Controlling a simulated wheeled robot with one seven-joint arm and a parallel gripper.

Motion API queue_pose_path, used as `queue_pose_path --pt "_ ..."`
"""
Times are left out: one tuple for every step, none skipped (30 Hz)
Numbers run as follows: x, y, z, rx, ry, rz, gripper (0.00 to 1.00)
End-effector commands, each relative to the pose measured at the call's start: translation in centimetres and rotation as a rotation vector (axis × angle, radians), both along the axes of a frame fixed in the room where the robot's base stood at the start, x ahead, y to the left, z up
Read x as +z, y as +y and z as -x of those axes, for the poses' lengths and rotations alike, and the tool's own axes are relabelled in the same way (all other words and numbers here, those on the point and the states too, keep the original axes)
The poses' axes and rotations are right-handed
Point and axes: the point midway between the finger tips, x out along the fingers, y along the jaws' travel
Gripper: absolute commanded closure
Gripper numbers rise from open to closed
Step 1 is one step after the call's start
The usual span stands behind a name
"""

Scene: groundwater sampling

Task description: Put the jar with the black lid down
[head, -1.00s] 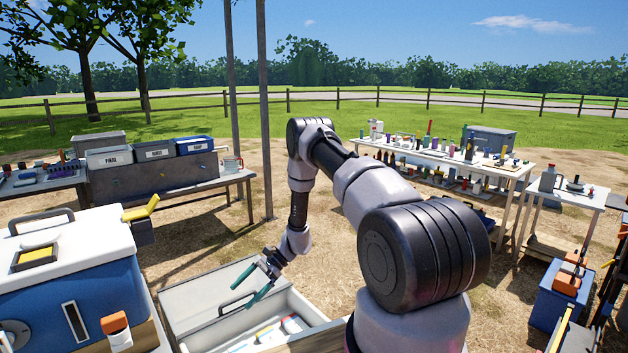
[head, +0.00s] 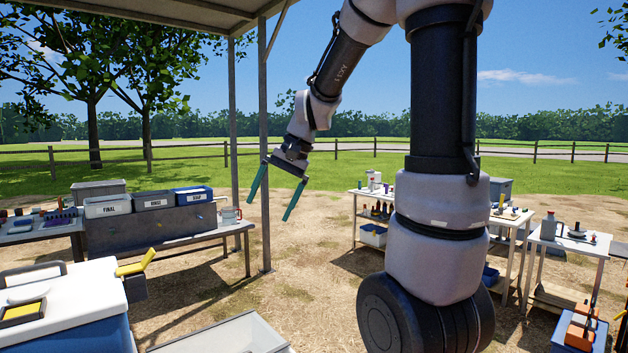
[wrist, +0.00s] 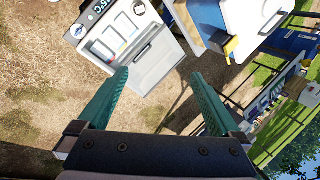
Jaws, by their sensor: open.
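My gripper (head: 270,209) is open in the head view, raised in the air with its green fingers pointing down. In the wrist view the gripper (wrist: 160,74) has nothing between its fingers. Below it is an open pale box (wrist: 92,48) with a grey lid (wrist: 157,62) folded back and several light, flat-looking items inside. Only part of this box (head: 225,338) shows at the bottom of the head view.
A blue and white cooler (head: 75,325) stands at the lower left. Behind it is a bench with the FINAL, RINSE and SOAP bins (head: 108,206). A white table (head: 365,208) with bottles is partly hidden by my arm. A metal post (head: 265,150) stands close behind my gripper.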

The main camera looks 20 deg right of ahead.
Motion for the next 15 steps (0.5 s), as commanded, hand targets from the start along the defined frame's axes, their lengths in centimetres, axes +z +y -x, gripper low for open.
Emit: queue_pose_path --pt "1.6 -0.4 1.8 0.006 -0.057 0.029 0.0" --pt "2.3 -0.7 2.8 0.01 -0.084 0.046 0.0" --pt "3.1 -1.1 4.1 0.014 -0.121 0.069 0.0" --pt "3.7 -1.4 5.0 0.017 -0.15 0.087 0.0" --pt "4.2 -1.7 6.0 0.018 -0.179 0.105 0.0" --pt "4.8 -2.1 7.3 0.02 -0.215 0.126 0.0" --pt "5.2 -2.3 8.2 0.022 -0.243 0.143 0.0" --pt "5.5 -2.6 9.0 0.023 -0.268 0.159 0.0" --pt "5.9 -3.0 10.1 0.024 -0.301 0.178 0.0" --pt "6.1 -3.2 10.8 0.024 -0.323 0.191 0.0" --pt "6.3 -3.4 11.5 0.024 -0.344 0.204 0.0" --pt "6.5 -3.7 12.2 0.024 -0.368 0.218 0.0" --pt "6.6 -3.8 12.7 0.025 -0.385 0.229 0.0" --pt "6.7 -4.0 13.1 0.025 -0.399 0.237 0.0" --pt "6.7 -4.1 13.6 0.024 -0.412 0.244 0.0"
